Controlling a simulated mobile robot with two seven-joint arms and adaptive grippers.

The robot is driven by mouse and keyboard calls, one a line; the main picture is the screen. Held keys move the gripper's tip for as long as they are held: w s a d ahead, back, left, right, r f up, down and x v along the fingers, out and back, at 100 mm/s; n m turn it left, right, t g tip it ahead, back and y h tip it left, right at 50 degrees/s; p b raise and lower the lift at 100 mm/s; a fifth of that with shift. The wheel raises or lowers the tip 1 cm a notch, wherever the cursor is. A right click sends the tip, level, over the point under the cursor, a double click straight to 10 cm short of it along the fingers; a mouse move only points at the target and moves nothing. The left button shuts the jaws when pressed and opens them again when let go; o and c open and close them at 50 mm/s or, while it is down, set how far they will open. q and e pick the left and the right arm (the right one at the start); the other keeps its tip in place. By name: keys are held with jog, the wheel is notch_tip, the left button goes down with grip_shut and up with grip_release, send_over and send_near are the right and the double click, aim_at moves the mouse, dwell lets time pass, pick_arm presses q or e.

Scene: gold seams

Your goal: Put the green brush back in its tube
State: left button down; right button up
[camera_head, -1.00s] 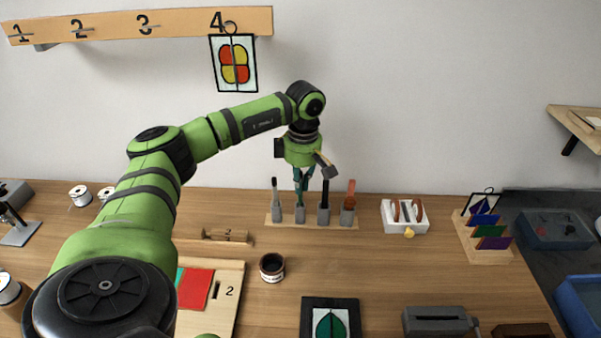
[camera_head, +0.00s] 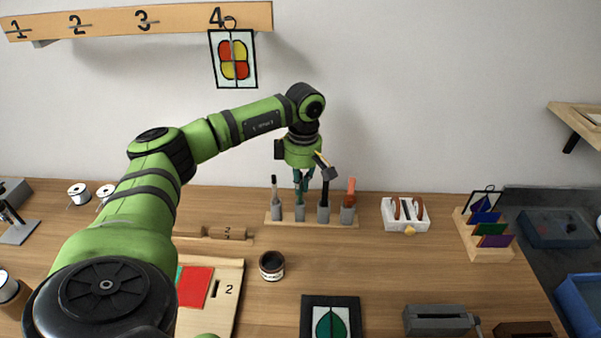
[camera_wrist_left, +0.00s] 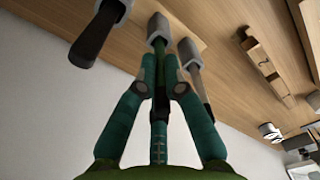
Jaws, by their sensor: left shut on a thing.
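My left gripper (camera_head: 302,186) is shut on the green brush, above the brush rack (camera_head: 310,224) at the back of the table. In the left wrist view the green brush (camera_wrist_left: 158,128) runs between the two teal fingers (camera_wrist_left: 158,90). Its far end meets the mouth of a grey tube (camera_wrist_left: 157,28); how deep it sits in there I cannot tell. The same tube (camera_head: 300,213) is second from the left in the head view. The fingers hide part of the brush. My right gripper is not in view.
Neighbouring tubes hold a dark-tipped brush (camera_head: 274,188) on the left, a black brush (camera_head: 325,192) and an orange-brown brush (camera_head: 350,188) on the right, all close to the fingers. A white tool tray (camera_head: 392,222) stands to the right. A small jar (camera_head: 272,266) stands in front.

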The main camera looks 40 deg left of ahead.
pick_arm(q)
jog(key=shift+f+b, duration=0.3)
jog(key=shift+f, duration=0.25)
jog(key=c, duration=1.3)
grip_release()
jog(key=shift+o, duration=0.2)
jog(key=o, duration=0.5)
jog(key=shift+c, duration=0.2)
jog(key=shift+r, duration=0.15)
jog(key=shift+r+p, duration=2.8)
jog(key=shift+r, duration=0.6)
